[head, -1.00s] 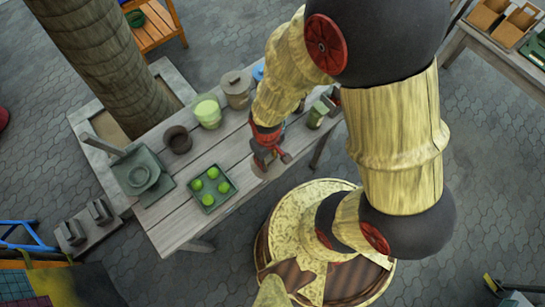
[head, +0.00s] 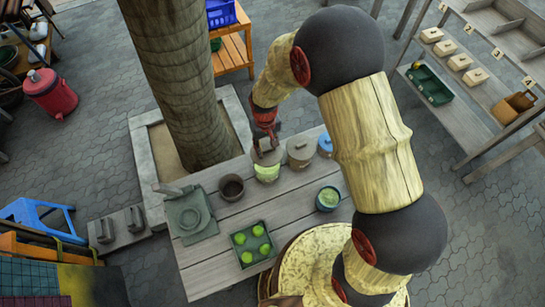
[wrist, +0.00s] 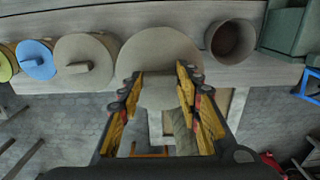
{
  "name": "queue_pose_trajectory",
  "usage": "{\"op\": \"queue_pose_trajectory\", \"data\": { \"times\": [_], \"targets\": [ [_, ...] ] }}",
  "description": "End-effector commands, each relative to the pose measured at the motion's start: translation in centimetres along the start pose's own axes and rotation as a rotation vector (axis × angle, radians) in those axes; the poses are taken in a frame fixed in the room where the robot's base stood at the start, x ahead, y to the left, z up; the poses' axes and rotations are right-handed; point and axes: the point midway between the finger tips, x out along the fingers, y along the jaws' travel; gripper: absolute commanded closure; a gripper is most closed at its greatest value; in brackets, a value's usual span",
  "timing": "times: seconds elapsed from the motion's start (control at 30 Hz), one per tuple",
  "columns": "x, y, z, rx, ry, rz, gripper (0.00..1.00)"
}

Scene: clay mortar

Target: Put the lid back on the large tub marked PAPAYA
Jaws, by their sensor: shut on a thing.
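My gripper (head: 265,141) is shut on the handle of a round grey-brown lid (head: 268,156). In the wrist view the lid (wrist: 158,53) lies between and beyond the fingers (wrist: 160,88). In the head view the lid is over the back part of an open tub (head: 267,174) with pale green showing at its front. I cannot tell whether lid and rim touch. No PAPAYA marking is legible. In the wrist view the lid hides the tub.
A grey-brown lidded tub (head: 300,152) and a blue-lidded one (head: 325,145) stand to the right. A dark empty pot (head: 231,187) is on the left. A tray of green fruit (head: 253,244) and a green-topped jar (head: 328,199) are nearer. A tree trunk (head: 185,80) rises behind.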

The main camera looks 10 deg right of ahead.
Motion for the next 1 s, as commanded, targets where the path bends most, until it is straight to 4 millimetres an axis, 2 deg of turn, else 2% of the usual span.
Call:
{"op": "queue_pose_trajectory", "data": {
  "times": [0.17, 0.37, 1.0],
  "targets": [
    [0.0, 0.0, 0.0, 0.032, -0.001, 0.0, 0.87],
    [0.9, 0.0, 0.0, 0.033, -0.001, 0.0, 0.87],
    [6.0, 0.0, 0.0, 0.032, 0.0, 0.0, 0.87]
  ]
}}
